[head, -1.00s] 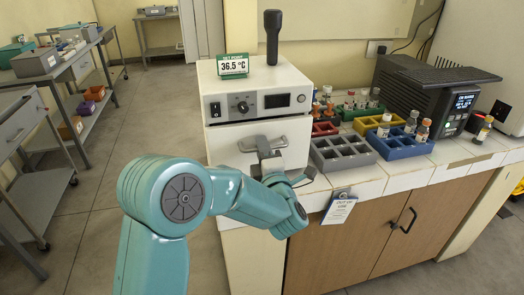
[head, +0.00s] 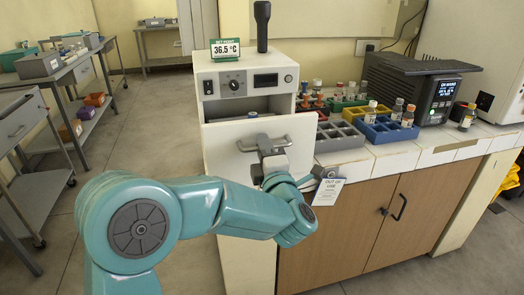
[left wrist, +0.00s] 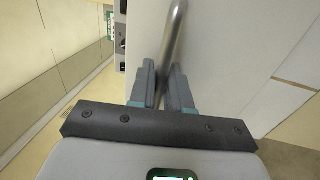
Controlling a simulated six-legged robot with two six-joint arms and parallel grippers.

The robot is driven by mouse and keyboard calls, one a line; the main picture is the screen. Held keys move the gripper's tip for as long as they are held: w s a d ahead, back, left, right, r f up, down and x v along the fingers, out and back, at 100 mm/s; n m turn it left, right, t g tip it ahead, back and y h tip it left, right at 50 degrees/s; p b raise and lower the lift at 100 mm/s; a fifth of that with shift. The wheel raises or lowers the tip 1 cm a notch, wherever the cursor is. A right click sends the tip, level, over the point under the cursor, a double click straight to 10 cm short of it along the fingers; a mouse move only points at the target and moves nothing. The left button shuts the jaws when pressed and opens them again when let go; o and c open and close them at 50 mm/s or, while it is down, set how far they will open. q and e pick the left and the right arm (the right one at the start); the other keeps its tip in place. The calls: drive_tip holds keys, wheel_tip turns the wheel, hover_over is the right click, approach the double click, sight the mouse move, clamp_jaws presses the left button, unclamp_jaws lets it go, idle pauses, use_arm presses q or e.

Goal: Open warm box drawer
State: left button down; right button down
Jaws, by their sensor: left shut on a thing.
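The warm box (head: 248,82) is a white unit on the counter with a "36.5 °C" sign on top. Its drawer (head: 225,155) is pulled out, with a dark gap showing behind the front panel. My left gripper (head: 268,147) is shut on the drawer's metal handle (head: 290,141). In the left wrist view, the fingers (left wrist: 163,85) close around the handle bar (left wrist: 176,35), which runs up between them. The drawer's inside is mostly hidden by its front panel. My right gripper is not in view.
Colored racks with bottles, such as the blue rack (head: 384,130), stand right of the warm box. A dark device (head: 415,85) is behind them. An "out of use" tag (head: 327,191) hangs at the counter edge. Grey carts (head: 65,75) stand at left; the floor (head: 150,120) between is clear.

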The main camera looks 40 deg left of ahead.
use_arm(q)
drive_tip(key=v, duration=0.1)
drive_tip(key=b+v, duration=0.1)
drive_tip(key=v, duration=0.1)
drive_tip(key=shift+s+d+r+b, duration=0.25)
drive_tip(key=shift+d+r+b, duration=0.05)
drive_tip(key=shift+b, duration=0.05)
drive_tip(key=c, duration=1.2)
unclamp_jaws()
drive_tip(key=shift+c, duration=0.2)
drive_tip(key=b+v, duration=0.1)
drive_tip(key=v, duration=1.5)
drive_tip(key=shift+d+b, duration=0.2)
drive_tip(key=shift+b, duration=0.15)
